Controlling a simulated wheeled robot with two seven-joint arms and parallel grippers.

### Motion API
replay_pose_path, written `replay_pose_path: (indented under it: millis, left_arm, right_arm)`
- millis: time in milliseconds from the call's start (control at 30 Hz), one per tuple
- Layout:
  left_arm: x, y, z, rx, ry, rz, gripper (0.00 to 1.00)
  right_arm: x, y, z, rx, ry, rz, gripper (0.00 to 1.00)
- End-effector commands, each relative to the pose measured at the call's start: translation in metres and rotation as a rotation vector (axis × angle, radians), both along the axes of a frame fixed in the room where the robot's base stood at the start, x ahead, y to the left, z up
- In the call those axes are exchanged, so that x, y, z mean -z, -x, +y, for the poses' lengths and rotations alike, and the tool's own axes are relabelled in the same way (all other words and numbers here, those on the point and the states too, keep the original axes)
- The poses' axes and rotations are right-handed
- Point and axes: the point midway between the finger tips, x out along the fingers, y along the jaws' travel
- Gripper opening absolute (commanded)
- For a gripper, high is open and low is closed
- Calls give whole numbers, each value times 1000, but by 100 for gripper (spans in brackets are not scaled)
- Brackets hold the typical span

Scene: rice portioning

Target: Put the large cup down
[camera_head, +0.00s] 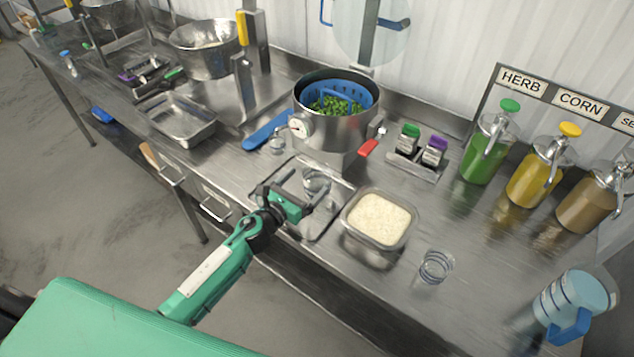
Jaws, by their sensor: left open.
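A clear cup (316,181) stands upright on a flat metal tray (322,226) near the middle of the counter. My left gripper (307,192) reaches in from the lower left, its fingers spread at the cup. The fingers partly cover the cup, and I cannot tell whether they touch it. Another clear cup (436,267) with dark ring lines stands on the counter to the right. I cannot tell from this view which cup is larger. My right gripper is not in view.
A rice container (378,246) sits right of the tray. Behind is a large pot (335,128) with greens in a blue basket. Sauce bottles (484,147) and a blue-handled jug (571,305) line the right. The counter around the right cup is mostly clear.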

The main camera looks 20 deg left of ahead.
Motion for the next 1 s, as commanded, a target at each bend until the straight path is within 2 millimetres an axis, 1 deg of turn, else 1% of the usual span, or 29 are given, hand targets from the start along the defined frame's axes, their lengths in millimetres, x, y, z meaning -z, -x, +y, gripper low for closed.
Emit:
replay_pose_path:
  millis: [133, 300, 433, 567, 767, 800, 867, 1000]
  left_arm:
    - [-3, -10, -6, -1, 2, 0, 91]
    - [-3, -30, -17, -1, 4, 0, 91]
    - [-1, -43, -21, -1, 1, 0, 91]
    - [0, -47, -22, 0, -1, 1, 91]
    - [1, -47, -22, 0, -1, 1, 91]
    - [1, -47, -23, 0, -1, 1, 83]
    - [1, -47, -23, 0, -1, 1, 71]
    - [1, -47, -23, 0, -1, 1, 44]
  right_arm:
    - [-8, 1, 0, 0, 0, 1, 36]
    - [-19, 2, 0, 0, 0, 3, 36]
    - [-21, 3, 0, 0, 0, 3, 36]
    - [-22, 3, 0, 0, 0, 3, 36]
    - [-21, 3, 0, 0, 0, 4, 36]
    - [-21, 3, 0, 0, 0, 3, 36]
    - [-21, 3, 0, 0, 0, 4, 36]
    - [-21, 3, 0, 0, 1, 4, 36]
